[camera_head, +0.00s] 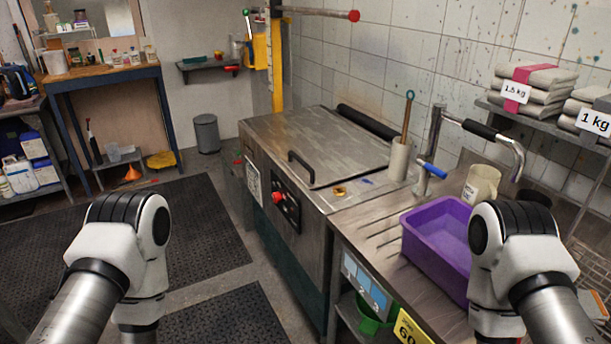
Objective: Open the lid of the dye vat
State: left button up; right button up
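The dye vat (300,235) is a large steel box against the tiled wall, in the middle of the head view. Its flat metal lid (335,138) lies shut on top. A dark bar handle (301,165) stands on the lid's front left part. A red knob (278,197) sits on a dark panel on the vat's front. My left arm comes in at the lower left, well short of the vat. My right arm is at the lower right, in front of the purple tub. Both grippers are out of sight below the frame or behind the arm links.
A steel counter (377,240) right of the vat carries a purple tub (440,245), a beige mug (481,184) and a white holder (399,160) with a stick. A faucet (490,137) overhangs it. Dark floor mats (195,235) leave clear floor left of the vat.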

aim_at(322, 147)
jog(key=i+j+z, duration=0.2)
jog(key=z, duration=0.15)
jog(key=i+j+z, duration=0.1)
jog(key=j+z, duration=0.25)
jog(key=i+j+z, duration=0.1)
jog(key=j+z, duration=0.25)
jog(key=l, duration=0.05)
